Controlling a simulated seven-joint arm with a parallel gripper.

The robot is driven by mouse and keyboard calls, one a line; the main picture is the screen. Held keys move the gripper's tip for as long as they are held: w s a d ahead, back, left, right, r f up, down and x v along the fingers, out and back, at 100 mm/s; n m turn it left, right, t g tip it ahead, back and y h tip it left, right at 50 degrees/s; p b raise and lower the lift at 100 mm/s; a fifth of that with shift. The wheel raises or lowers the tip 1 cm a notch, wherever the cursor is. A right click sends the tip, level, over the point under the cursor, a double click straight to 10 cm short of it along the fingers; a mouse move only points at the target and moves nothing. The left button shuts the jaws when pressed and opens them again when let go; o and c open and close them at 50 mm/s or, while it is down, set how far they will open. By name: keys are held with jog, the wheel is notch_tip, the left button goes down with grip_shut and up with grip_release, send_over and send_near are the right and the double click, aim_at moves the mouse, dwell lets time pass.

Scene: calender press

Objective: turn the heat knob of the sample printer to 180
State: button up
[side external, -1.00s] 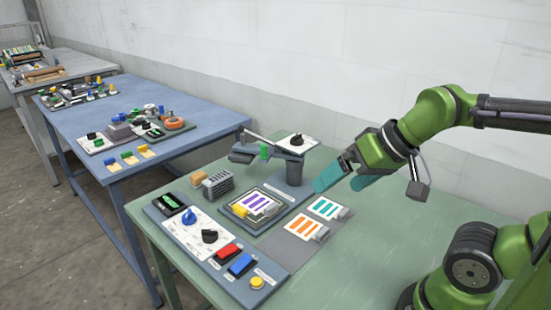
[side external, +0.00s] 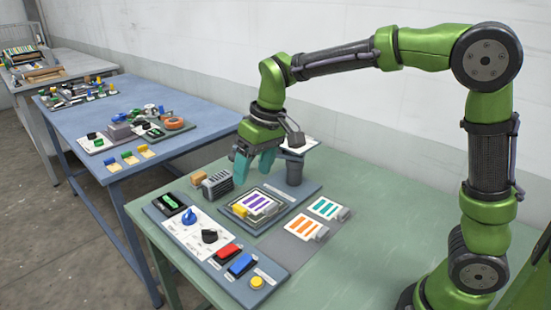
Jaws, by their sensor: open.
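The sample printer's control panel (side external: 226,270) lies along the left front of the green table. It carries a blue knob (side external: 189,217), a black knob (side external: 210,236) and a dark display with green digits (side external: 169,202). The knob labels and the digits are too small to read, so I cannot tell which knob is for heat. My gripper (side external: 253,170) is open and empty, pointing down with teal fingers above the back of the printer. It is behind the knobs and apart from them, and hides much of the press arm.
The press post (side external: 294,170) stands right beside my gripper. A striped sample (side external: 255,203) lies on the platen, and more sample cards (side external: 305,226) lie to its right. A red button (side external: 229,252) and a blue button (side external: 242,265) sit on the panel. The table's right part is clear.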

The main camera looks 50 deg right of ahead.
aim_at(209, 230)
jog(key=w+a+f+n+g+h, duration=0.2)
jog(key=w+a+f+n, duration=0.1)
jog(key=w+a+n, duration=0.65)
jog(key=shift+m, duration=0.95)
jog(key=d+f, duration=0.1)
jog(key=f, duration=0.4)
jog(key=d+f, duration=0.1)
jog(key=f, duration=0.5)
jog(key=w+f, duration=0.1)
jog(key=f, duration=0.4)
jog(key=shift+d+f, duration=0.2)
jog(key=shift+d, duration=0.2)
jog(key=shift+c, duration=0.5)
jog(key=c, duration=1)
